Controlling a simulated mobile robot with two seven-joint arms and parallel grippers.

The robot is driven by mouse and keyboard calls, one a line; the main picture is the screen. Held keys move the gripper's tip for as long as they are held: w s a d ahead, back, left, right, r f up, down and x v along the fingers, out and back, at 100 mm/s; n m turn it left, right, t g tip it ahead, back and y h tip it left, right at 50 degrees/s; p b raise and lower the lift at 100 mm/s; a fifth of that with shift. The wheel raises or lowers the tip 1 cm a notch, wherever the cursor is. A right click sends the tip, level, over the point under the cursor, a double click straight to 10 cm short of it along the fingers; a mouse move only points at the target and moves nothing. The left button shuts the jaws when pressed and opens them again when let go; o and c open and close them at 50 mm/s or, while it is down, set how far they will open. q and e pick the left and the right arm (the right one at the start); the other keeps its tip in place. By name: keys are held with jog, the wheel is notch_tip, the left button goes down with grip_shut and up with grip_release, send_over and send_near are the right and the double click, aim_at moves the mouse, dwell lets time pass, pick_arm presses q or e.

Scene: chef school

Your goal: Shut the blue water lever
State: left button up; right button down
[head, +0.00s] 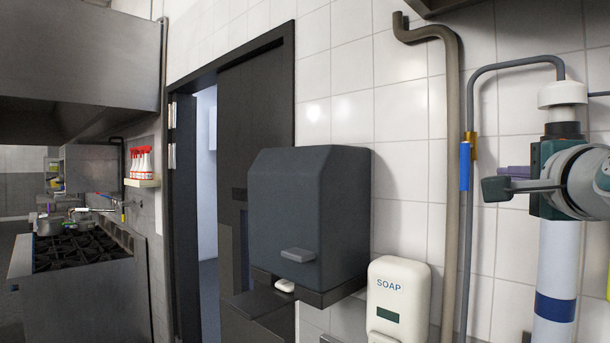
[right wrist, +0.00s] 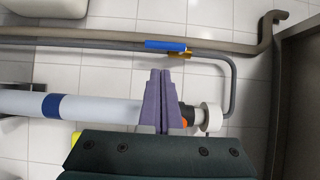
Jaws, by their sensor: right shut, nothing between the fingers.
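The blue water lever (head: 465,166) hangs upright along the thin grey pipe, below a brass valve body (head: 471,140). In the right wrist view the blue lever (right wrist: 166,45) lies parallel to the pipe, with the brass valve (right wrist: 180,54) at its right end. My right gripper (head: 499,171) is to the right of the lever in the head view. Its purple fingers (right wrist: 161,72) are together and empty, and point towards the lever; a gap shows between them in the picture. Part of the right gripper is hidden behind its own wrist. My left gripper is out of view.
A thick beige pipe (head: 448,200) runs down left of the lever. A white pipe (head: 558,260) with a blue band stands at the right. A soap dispenser (head: 400,285) and a dark towel dispenser (head: 300,210) stick out from the tiled wall.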

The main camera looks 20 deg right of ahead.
jog(key=p, duration=0.4)
send_near(466, 174)
jog(key=x, duration=0.5)
jog(key=shift+d+r, duration=0.1)
jog(key=shift+r, duration=0.05)
jog(key=shift+x, duration=0.9)
